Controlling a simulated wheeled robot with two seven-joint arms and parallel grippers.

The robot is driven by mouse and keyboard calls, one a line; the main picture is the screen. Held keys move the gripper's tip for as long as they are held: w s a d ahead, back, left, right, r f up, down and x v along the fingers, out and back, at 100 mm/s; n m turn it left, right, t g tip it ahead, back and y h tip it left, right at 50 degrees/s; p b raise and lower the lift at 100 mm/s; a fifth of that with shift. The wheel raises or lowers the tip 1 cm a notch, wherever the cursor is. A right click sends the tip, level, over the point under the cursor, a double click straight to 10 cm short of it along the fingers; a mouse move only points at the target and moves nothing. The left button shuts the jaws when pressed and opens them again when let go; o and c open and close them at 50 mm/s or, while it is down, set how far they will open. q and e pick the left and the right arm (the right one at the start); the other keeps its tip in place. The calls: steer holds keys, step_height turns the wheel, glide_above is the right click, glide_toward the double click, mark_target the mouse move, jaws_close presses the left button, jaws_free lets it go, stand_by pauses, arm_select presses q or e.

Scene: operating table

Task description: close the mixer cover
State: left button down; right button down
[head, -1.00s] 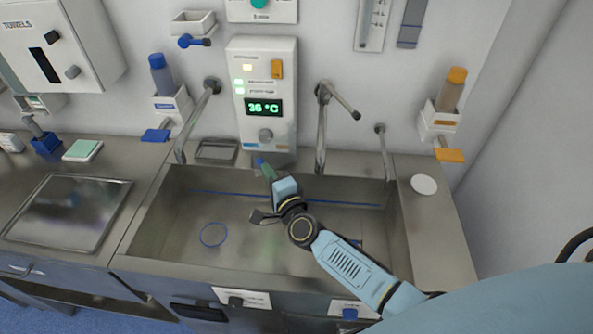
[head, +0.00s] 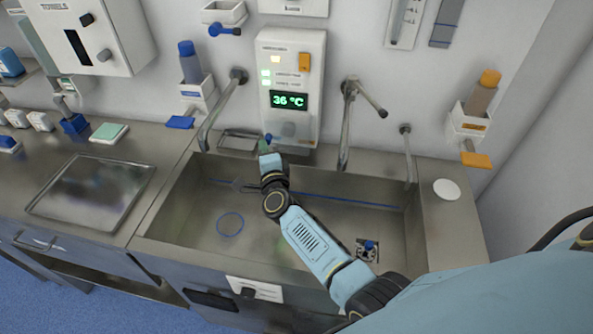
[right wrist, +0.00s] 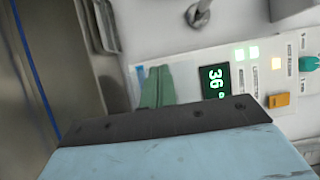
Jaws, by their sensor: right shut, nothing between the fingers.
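The mixer panel (head: 283,110) is a white box on the wall above the sink, with a green 36 °C display (head: 289,100). I cannot tell which part is the cover. My right gripper (head: 267,140) is shut and empty, in front of the panel's lower left. In the right wrist view its green fingers (right wrist: 157,88) are together before the panel, near the display (right wrist: 215,82); the orange piece (right wrist: 279,100) is beyond, to the right. The knob is not visible there. My left gripper is not in view.
The steel sink (head: 165,215) lies below my right arm. Curved taps stand on both sides of the panel, one left (head: 222,110) and one right (head: 346,125). A small tray (head: 238,141) lies at the panel's lower left. The sink's right rim holds a white disc (head: 446,189).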

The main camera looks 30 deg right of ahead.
steer(key=shift+w+r, duration=0.1)
steer(key=shift+w, duration=0.05)
stand_by(0.3)
steer(key=s+a, duration=0.9)
steer(key=s, duration=0.2)
